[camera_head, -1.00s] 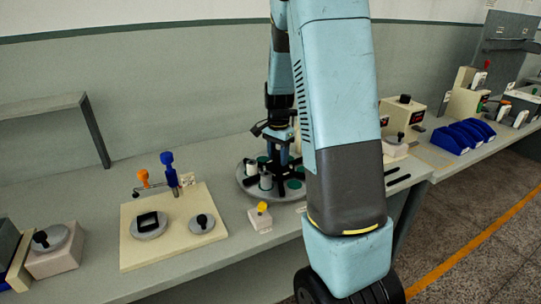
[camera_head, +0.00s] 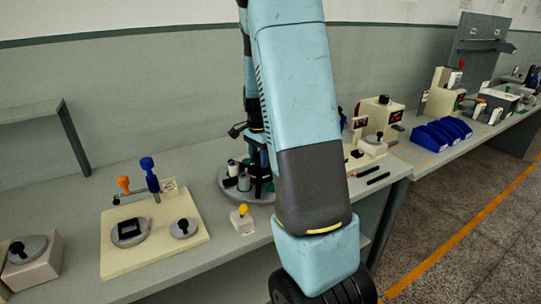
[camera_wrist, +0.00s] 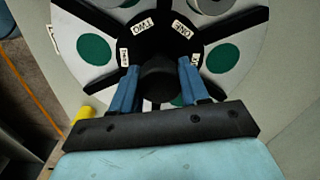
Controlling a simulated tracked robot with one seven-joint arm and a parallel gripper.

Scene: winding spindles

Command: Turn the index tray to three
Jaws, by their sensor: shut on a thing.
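TWO and ONE are at the top of the hub, and a small label, perhaps THREE, is at the left. My gripper (camera_wrist: 158,78) is shut on the black centre knob (camera_wrist: 158,88), one blue finger on each side. In the head view my arm hides the tray's right part.
Left of the tray is a cream board (camera_head: 185,245) with two round dials and orange and blue handles. A small block with a yellow knob (camera_head: 242,211) stands close in front of the tray. Blue bins (camera_head: 440,134) and cream machines stand at the right.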

